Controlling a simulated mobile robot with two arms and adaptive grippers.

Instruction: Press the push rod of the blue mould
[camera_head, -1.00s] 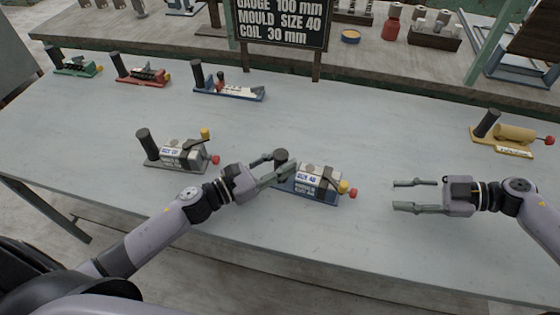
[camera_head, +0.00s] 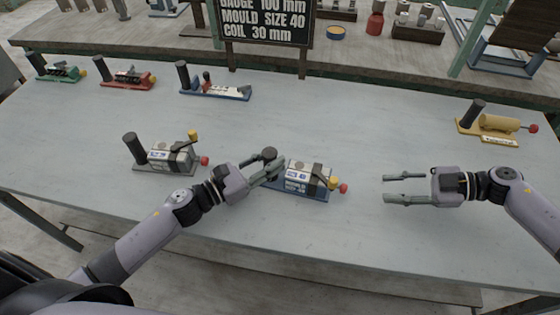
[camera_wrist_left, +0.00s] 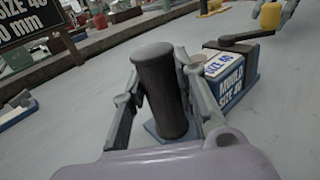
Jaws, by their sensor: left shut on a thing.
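The blue mould (camera_head: 294,189) stands on the front middle of the workbench. It has a blue base, a box labelled size 40, a yellow knob (camera_head: 333,182) and a red knob (camera_head: 343,188) at its right end. A dark upright cylinder handle (camera_wrist_left: 160,88) rises at its left end. My left gripper (camera_head: 268,163) is shut around this handle, one finger on each side in the left wrist view. The red knob is out of sight in that wrist view. My right gripper (camera_head: 404,189) is open and empty, right of the red knob and apart from it.
A grey mould (camera_head: 170,158) stands left of my left gripper. Green (camera_head: 58,72), red (camera_head: 125,78) and blue-based (camera_head: 216,90) devices line the back left. A yellow device (camera_head: 497,125) stands at the right. A dark sign (camera_head: 265,20) stands behind. Bench between the right gripper and the yellow device is clear.

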